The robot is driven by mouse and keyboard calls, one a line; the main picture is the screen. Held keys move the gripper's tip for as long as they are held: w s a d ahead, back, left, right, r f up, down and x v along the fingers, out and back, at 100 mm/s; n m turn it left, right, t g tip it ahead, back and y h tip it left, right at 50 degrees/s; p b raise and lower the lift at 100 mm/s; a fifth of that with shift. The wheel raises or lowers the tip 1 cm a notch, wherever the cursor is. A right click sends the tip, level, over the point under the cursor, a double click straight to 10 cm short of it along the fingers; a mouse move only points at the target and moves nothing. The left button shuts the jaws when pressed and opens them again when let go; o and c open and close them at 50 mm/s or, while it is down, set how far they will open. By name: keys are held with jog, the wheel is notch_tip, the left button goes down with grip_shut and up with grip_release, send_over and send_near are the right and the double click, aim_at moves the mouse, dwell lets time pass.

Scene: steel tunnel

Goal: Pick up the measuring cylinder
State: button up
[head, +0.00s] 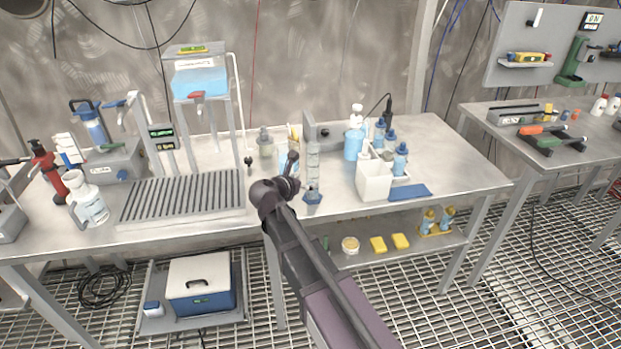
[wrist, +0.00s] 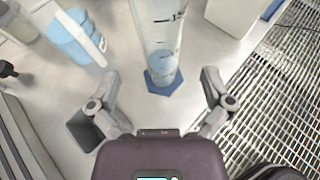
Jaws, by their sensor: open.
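The measuring cylinder (head: 313,165) stands upright on the steel bench, clear and graduated, with a blue hexagonal base. In the wrist view the cylinder (wrist: 158,40) rises ahead of my gripper, its blue base on the bench top. My gripper (wrist: 158,100) is open and empty, with one finger at each side of the picture and the cylinder centred beyond them. In the head view my gripper (head: 289,178) is just left of the cylinder, and my arm comes up from below. Its fingers look small and dark there.
A blue-labelled beaker (head: 288,163) stands close behind on the left. A ribbed drain rack (head: 182,198) lies further left. The bench's front edge is near.

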aim_at(309, 178)
jog(key=shift+r+b+x, duration=0.15)
jog(key=shift+b+x, duration=0.25)
jog(key=shift+x, duration=0.9)
jog(key=shift+r+b+x, duration=0.1)
jog(key=shift+b+x, duration=0.3)
jog(key=shift+x, duration=0.9)
jog(key=shift+d, duration=0.15)
jog(key=c, duration=1.3)
